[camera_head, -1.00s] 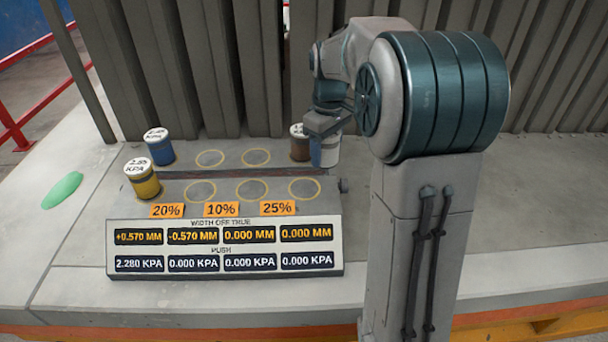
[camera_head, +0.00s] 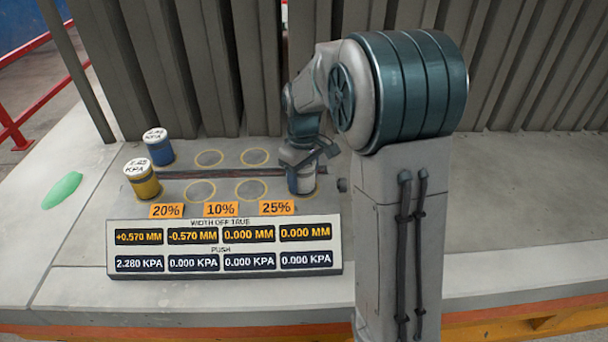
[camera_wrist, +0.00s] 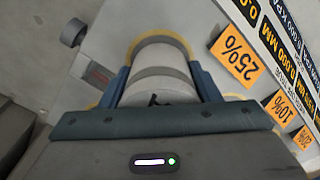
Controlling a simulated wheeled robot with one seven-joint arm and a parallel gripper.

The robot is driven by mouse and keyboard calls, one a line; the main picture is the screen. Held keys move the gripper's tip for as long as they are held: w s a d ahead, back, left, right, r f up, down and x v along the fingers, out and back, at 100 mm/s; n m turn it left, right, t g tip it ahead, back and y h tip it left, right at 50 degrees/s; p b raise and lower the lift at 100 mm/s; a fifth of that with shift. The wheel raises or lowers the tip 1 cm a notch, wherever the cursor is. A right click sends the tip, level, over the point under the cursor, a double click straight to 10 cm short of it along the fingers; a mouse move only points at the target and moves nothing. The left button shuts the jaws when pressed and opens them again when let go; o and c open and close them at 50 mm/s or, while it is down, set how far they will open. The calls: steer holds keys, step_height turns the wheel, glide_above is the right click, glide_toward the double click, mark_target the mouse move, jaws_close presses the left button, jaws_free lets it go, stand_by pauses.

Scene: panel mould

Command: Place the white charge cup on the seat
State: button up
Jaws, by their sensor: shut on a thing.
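The white charge cup (camera_head: 301,183) is upright in my gripper (camera_head: 302,165), at the front-right ringed seat (camera_head: 314,194) behind the 25% tag. In the wrist view the cup (camera_wrist: 163,68) sits between both fingers of my gripper (camera_wrist: 160,88), which are shut on it. The yellow ring of the seat (camera_wrist: 182,46) shows around the cup there. I cannot tell whether the cup's base touches the seat or hangs just above it. My gripper hides part of the cup and the seat.
A blue cup (camera_head: 160,152) and a yellow cup (camera_head: 143,182) stand at the left. Empty rings (camera_head: 200,191) (camera_head: 251,191) lie left of my gripper. A readout panel (camera_head: 224,249) stands in front, and tall grey ribs (camera_head: 190,90) stand behind.

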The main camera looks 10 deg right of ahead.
steer(key=shift+f, duration=0.15)
steer(key=o, duration=1.3)
steer(key=shift+c, duration=0.2)
step_height(320, 180, up, 11)
steer(key=shift+r, duration=0.55)
steer(key=shift+s+r, duration=0.2)
steer(key=shift+s, duration=0.05)
steer(key=s+f+m+t, duration=0.1)
steer(key=s+f+m, duration=0.1)
steer(key=s, duration=0.9)
steer(key=s+f+m+t, duration=0.2)
steer(key=s+f+m, duration=0.1)
steer(key=s, duration=0.8)
steer(key=shift+s+f+m, duration=0.2)
steer(key=shift+f+m, duration=0.05)
steer(key=shift+m, duration=0.65)
